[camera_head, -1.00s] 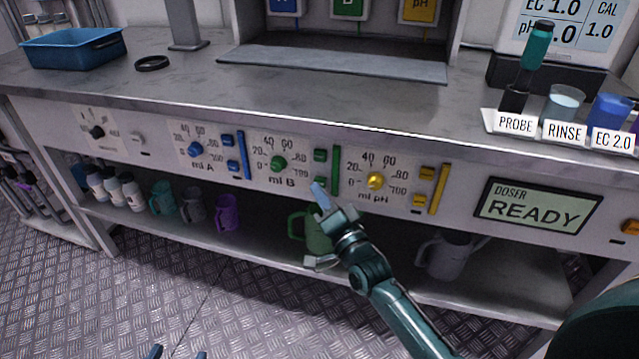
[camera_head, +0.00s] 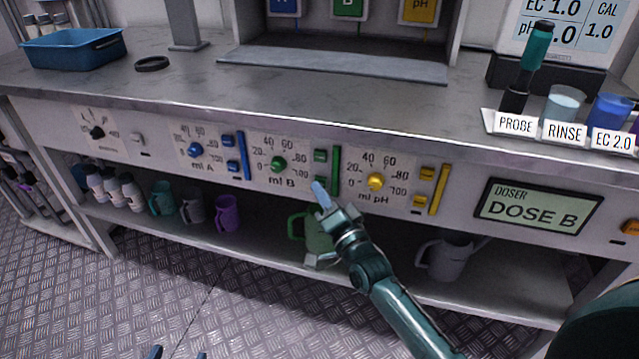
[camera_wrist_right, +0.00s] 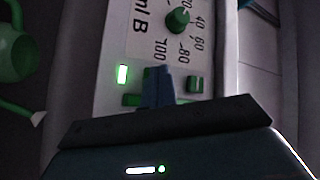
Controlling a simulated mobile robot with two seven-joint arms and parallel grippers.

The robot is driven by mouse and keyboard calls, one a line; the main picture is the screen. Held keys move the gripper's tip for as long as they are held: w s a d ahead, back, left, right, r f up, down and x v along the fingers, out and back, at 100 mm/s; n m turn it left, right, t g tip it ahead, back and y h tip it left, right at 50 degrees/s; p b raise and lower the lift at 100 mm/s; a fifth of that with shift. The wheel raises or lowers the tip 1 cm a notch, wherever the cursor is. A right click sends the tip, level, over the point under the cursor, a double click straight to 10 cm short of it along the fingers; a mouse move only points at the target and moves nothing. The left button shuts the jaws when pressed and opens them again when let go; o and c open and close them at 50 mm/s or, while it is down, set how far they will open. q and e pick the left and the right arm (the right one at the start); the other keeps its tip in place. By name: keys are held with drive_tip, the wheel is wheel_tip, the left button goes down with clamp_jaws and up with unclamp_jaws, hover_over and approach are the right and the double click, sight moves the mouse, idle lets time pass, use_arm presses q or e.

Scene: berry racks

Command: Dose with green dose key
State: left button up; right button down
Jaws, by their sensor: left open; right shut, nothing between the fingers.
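The green "ml B" panel has a green knob (camera_head: 279,164), an upper green key (camera_head: 320,155) and a lower green key (camera_head: 319,183). My right gripper (camera_head: 322,194) is shut and empty, its tips at the lower green key and partly covering it. In the right wrist view the shut fingers (camera_wrist_right: 157,88) reach the panel beside a green key (camera_wrist_right: 132,101); exact contact is hard to tell. A small light (camera_wrist_right: 123,74) glows there. The doser display (camera_head: 533,212) reads "DOSE B". My left gripper (camera_head: 178,354) is open, only its fingertips showing at the bottom edge.
Blue "ml A" keys (camera_head: 232,153) and yellow "ml pH" keys (camera_head: 424,187) flank the green panel. A green jug (camera_head: 318,236) and other jugs stand on the shelf below. The probe (camera_head: 534,55) and labelled cups stand at the right of the counter.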

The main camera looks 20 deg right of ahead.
drive_tip(key=shift+s+a+p, duration=0.4)
drive_tip(key=shift+s+p, duration=0.05)
drive_tip(key=shift+s, duration=0.2)
drive_tip(key=s+a+p, duration=0.1)
drive_tip(key=s, duration=0.1)
drive_tip(key=s+a+p, duration=0.1)
drive_tip(key=s+a, duration=0.1)
drive_tip(key=shift+s, duration=0.1)
drive_tip(key=shift+f, duration=0.15)
idle(0.6)
drive_tip(key=shift+s+p, duration=0.1)
drive_tip(key=shift+p, duration=0.25)
